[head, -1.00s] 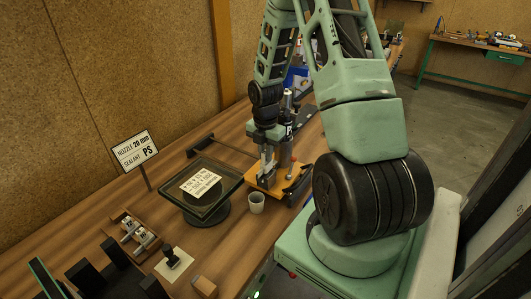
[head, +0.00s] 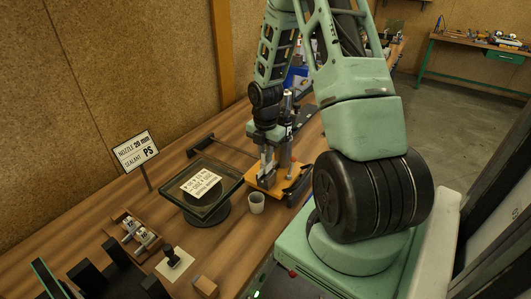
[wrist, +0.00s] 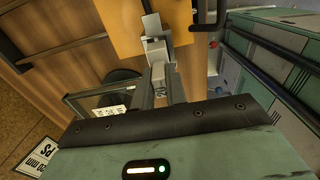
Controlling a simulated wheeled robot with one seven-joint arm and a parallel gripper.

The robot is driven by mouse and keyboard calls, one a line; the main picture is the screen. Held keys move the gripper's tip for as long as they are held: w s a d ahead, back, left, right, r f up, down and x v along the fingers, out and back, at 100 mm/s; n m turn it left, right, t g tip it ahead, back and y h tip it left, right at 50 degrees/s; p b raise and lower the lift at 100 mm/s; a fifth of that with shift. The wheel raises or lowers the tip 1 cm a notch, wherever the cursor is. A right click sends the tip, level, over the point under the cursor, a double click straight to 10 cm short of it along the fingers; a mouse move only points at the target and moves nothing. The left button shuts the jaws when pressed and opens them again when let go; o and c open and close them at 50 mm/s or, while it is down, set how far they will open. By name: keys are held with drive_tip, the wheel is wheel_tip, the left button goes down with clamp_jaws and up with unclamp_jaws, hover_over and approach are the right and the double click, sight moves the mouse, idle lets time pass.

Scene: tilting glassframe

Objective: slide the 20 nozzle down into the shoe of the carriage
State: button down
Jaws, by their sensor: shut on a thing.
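My gripper (head: 268,166) points down over the orange base plate (head: 264,187) of the carriage stand. In the wrist view my gripper (wrist: 160,88) is shut on a small grey metal piece, the nozzle (wrist: 158,62), held upright between the fingers. The pale metal shoe (wrist: 152,24) of the carriage appears just beyond the nozzle, over the orange plate. The two look very close; I cannot tell whether they touch or how far the nozzle is in. In the head view the fingers hide most of the nozzle and shoe. The number on the held nozzle is unreadable.
A glass frame (head: 228,183) with a paper label stands on a round turntable left of the stand. A cup (head: 257,203) is in front of the plate. A wooden rack (head: 121,221) holds other nozzles. A sign (head: 135,150) reads nozzle 20 mm, sealant PS.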

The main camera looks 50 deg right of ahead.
drive_tip(key=shift+f+b, duration=1.15)
drive_tip(key=shift+f, duration=0.8)
drive_tip(key=c, duration=1.3)
unclamp_jaws()
drive_tip(key=shift+c, duration=0.2)
drive_tip(key=shift+r, duration=0.1)
wheel_tip(320, 180, up, 17)
drive_tip(key=b, duration=0.2)
drive_tip(key=shift+r, duration=0.1)
